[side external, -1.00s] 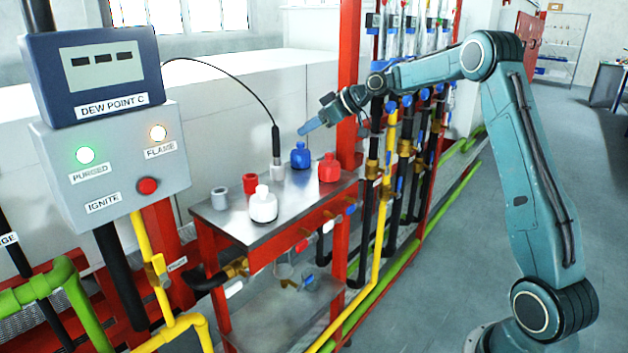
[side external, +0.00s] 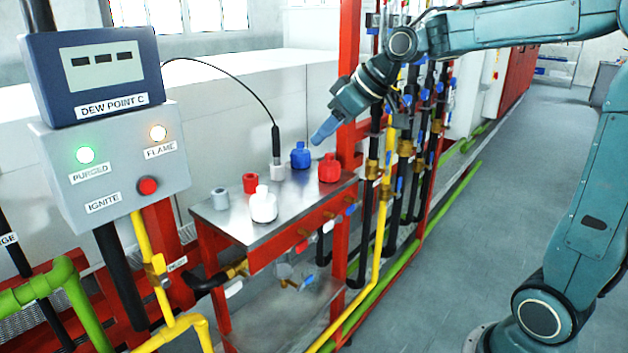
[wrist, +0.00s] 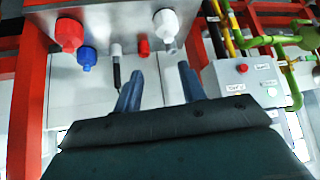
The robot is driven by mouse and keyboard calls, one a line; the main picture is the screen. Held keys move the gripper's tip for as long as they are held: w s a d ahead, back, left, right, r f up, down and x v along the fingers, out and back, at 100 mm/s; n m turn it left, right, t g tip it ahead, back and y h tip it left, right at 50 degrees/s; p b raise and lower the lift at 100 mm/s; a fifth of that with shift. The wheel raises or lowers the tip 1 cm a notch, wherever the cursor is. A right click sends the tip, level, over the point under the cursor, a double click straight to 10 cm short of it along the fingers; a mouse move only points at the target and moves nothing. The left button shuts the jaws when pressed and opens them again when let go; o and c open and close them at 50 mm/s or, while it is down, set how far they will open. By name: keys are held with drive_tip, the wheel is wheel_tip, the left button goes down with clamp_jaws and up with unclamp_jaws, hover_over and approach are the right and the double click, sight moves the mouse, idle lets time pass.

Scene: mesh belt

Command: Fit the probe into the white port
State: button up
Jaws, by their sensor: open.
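The black probe (side external: 275,140) stands upright in a pale grey holder (side external: 277,170) at the back of the metal table, its cable arching left to the dew point meter. In the wrist view the probe (wrist: 116,74) shows just left of my fingers. A white bottle-shaped piece (side external: 263,206), possibly the white port, stands at the table's front; it also shows in the wrist view (wrist: 166,22). My gripper (side external: 322,133) is open and empty, above the right back of the table, right of the probe and apart from it. In the wrist view my gripper (wrist: 160,88) points toward the table.
Blue (side external: 300,156) and red (side external: 329,170) bottle-shaped pieces stand between the probe and the table's right edge. A small red piece (side external: 250,183) and a grey cup (side external: 220,199) stand at the left. A red post (side external: 347,80) rises by my gripper. The metal table (side external: 225,222) is bare at front left.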

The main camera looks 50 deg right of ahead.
drive_tip(key=s+a+f+m+g+h, duration=0.1)
drive_tip(key=s+a+f, duration=0.1)
drive_tip(key=s, duration=1)
drive_tip(key=s+a+f+m+g+h, duration=0.1)
drive_tip(key=s+f, duration=0.3)
drive_tip(key=s, duration=0.8)
drive_tip(key=shift+s+a+f+m, duration=0.2)
drive_tip(key=shift+a+f+m, duration=0.05)
drive_tip(key=shift+a+m, duration=0.2)
